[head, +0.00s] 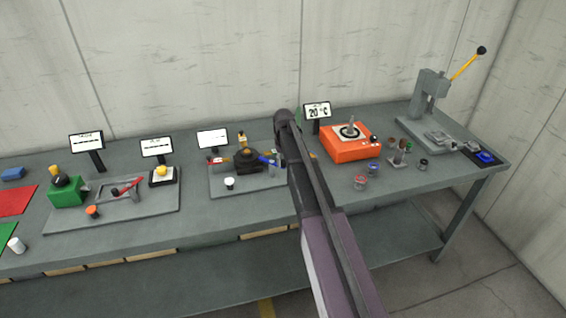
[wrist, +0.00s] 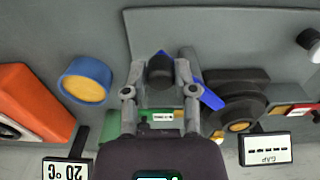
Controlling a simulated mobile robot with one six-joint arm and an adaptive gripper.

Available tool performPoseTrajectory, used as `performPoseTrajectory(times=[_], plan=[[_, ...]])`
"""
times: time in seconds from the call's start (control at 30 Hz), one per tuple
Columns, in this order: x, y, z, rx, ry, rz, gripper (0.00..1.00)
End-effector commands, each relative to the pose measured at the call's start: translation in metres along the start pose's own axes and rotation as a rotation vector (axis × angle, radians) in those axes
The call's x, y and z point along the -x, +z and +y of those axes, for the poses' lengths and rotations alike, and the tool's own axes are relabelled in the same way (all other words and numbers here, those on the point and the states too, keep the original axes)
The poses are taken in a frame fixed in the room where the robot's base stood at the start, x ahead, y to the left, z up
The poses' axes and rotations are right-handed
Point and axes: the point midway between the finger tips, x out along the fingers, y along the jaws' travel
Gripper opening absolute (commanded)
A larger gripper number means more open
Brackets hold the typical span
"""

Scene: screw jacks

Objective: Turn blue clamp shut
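The blue clamp shows as a blue bar (wrist: 211,98) running behind my gripper in the wrist view. Its blue end also shows beside my arm in the head view (head: 265,160). A dark round knob (wrist: 160,70) stands between my fingers in front of the blue part. My gripper (wrist: 162,62) is open, with one finger on each side of the knob and a gap showing on both sides. I cannot tell whether either finger touches the blue bar. The gripper hides part of the clamp, and my arm hides its right side in the head view.
A black stepped jack body (wrist: 240,95) stands close beside the right finger. A blue-rimmed yellow disc (wrist: 85,80) is to the left, with an orange box (wrist: 30,105) beyond. The GAP display (wrist: 265,148) shows dashes. A white-topped knob (head: 229,183) stands on the plate's front.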

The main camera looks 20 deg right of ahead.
Motion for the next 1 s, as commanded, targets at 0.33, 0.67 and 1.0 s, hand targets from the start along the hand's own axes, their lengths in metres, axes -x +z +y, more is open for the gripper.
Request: performPoseTrajectory(times=[0.33, 0.67, 1.0], plan=[[0.0000, -0.0003, -0.0001, -0.001, -0.001, 0.001, 0.67], [0.0001, 0.0009, -0.0014, -0.026, -0.001, 0.001, 0.67], [0.0001, 0.0064, -0.0080, -0.174, -0.001, 0.001, 0.67]])
